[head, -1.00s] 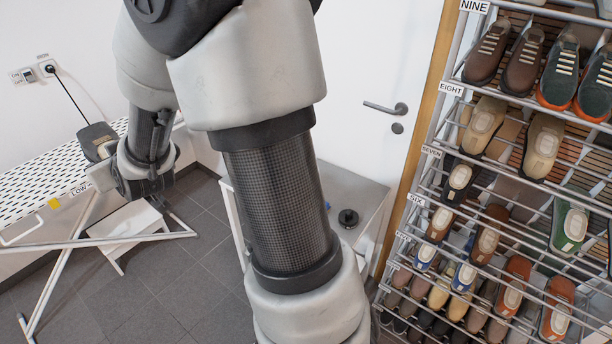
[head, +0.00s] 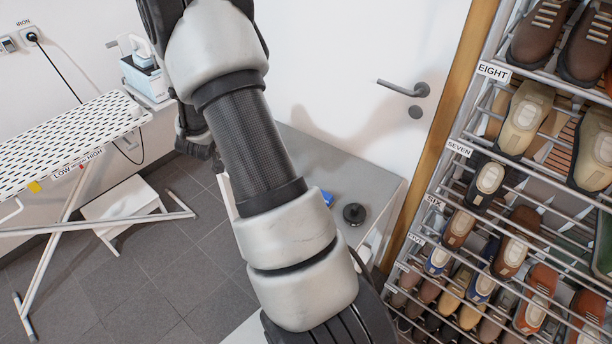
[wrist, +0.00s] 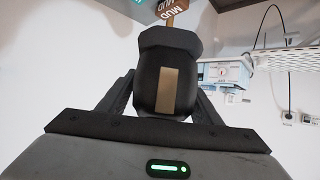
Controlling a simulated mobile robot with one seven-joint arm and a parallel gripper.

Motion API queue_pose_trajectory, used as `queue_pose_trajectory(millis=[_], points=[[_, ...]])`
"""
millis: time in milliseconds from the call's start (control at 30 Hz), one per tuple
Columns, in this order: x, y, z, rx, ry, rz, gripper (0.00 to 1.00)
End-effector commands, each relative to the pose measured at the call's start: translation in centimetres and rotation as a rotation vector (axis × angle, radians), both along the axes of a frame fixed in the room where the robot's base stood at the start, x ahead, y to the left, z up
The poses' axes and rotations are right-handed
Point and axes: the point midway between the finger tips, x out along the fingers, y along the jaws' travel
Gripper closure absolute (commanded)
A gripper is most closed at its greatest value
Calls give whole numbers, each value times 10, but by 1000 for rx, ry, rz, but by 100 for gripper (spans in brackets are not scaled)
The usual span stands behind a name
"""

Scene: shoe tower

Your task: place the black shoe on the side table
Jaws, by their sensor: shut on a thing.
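The black shoe (wrist: 150,60), dark with a tan strip down its middle, is between the two fingers of my gripper (wrist: 168,80) in the wrist view. The fingers are shut on its sides. In the head view my arm hides most of the gripper and the shoe; only dark parts show beyond the forearm, near the wall. A low grey-topped table (head: 376,181), which looks like the side table, stands behind my arm by the door. A round black item (head: 354,214) and a small blue item (head: 327,197) are on it.
A tall shoe rack (head: 470,215) full of shoes fills the right side. An ironing board (head: 60,145) stands at left, with an iron station (head: 145,75) behind it and a white step stool (head: 120,208) beside it. Grey floor tiles between are clear.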

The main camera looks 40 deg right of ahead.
Motion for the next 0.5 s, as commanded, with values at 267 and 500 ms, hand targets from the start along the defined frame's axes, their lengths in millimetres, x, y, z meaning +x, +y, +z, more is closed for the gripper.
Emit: queue_pose_trajectory(millis=[267, 500], points=[[-55, -128, -109, 41, 25, -460, 73], [-88, -181, -144, 81, 29, -680, 72]])
